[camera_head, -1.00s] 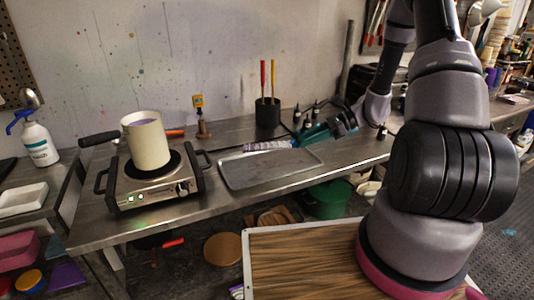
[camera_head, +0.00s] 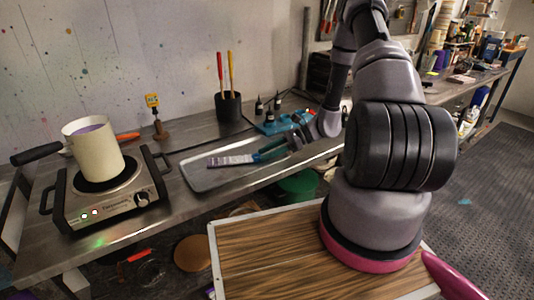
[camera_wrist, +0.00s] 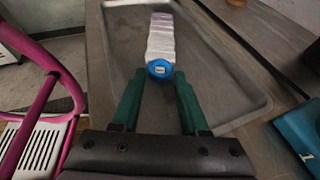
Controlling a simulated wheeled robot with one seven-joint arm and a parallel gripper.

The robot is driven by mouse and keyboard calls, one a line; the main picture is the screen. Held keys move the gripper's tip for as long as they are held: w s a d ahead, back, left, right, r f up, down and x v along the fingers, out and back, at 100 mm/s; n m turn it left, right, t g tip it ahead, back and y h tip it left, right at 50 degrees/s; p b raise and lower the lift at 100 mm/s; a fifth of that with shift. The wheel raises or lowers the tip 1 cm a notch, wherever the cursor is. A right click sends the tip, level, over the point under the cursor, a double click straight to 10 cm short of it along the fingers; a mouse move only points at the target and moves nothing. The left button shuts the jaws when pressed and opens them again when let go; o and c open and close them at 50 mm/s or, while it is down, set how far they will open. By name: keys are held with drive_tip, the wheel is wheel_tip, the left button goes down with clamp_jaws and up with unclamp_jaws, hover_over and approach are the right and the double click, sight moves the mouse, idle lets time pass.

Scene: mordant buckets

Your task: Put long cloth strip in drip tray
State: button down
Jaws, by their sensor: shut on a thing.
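The long cloth strip (camera_head: 232,160), pale with faint stripes, lies level across the inside of the drip tray's outline in the head view. In the wrist view the strip (camera_wrist: 161,38) stretches away from my gripper, with a round blue end (camera_wrist: 159,68) between the fingertips. My gripper (camera_head: 258,155), with teal fingers, is shut on that near end; it also shows in the wrist view (camera_wrist: 159,78). The drip tray (camera_head: 212,182) is a shallow grey metal tray on the bench; it is below the strip in the wrist view (camera_wrist: 225,85). I cannot tell whether the strip touches the tray floor.
A hot plate (camera_head: 112,204) with a cream pot (camera_head: 95,152) stands left of the tray. A black cup (camera_head: 228,107) with red and yellow handled tools stands behind it. The bench's front edge runs close to the tray.

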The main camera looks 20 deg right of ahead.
drive_tip(key=shift+c, duration=2.1)
unclamp_jaws()
drive_tip(key=v, duration=1.2)
drive_tip(key=s+a+r+n+h, duration=0.2)
drive_tip(key=r+n, duration=0.1)
drive_tip(key=r, duration=0.4)
drive_tip(key=s+a+r+n+g+h, duration=0.1)
drive_tip(key=a+r+n+h, duration=0.1)
drive_tip(key=r, duration=0.5)
drive_tip(key=s+a+r+n+h, duration=0.1)
drive_tip(key=s+r+n+h, duration=0.15)
drive_tip(key=r, duration=0.45)
drive_tip(key=s+a+r+n+t+h, duration=0.1)
drive_tip(key=s+r+n+t+h, duration=0.1)
drive_tip(key=s+r, duration=0.5)
drive_tip(key=s+a+r+n+t+h, duration=0.2)
drive_tip(key=s+r+n+t+h, duration=0.1)
drive_tip(key=s+r+n+t, duration=0.2)
wheel_tip(320, 180, up, 4)
drive_tip(key=shift+s+a+r, duration=0.1)
drive_tip(key=shift+s+a, duration=0.2)
drive_tip(key=shift+s, duration=0.75)
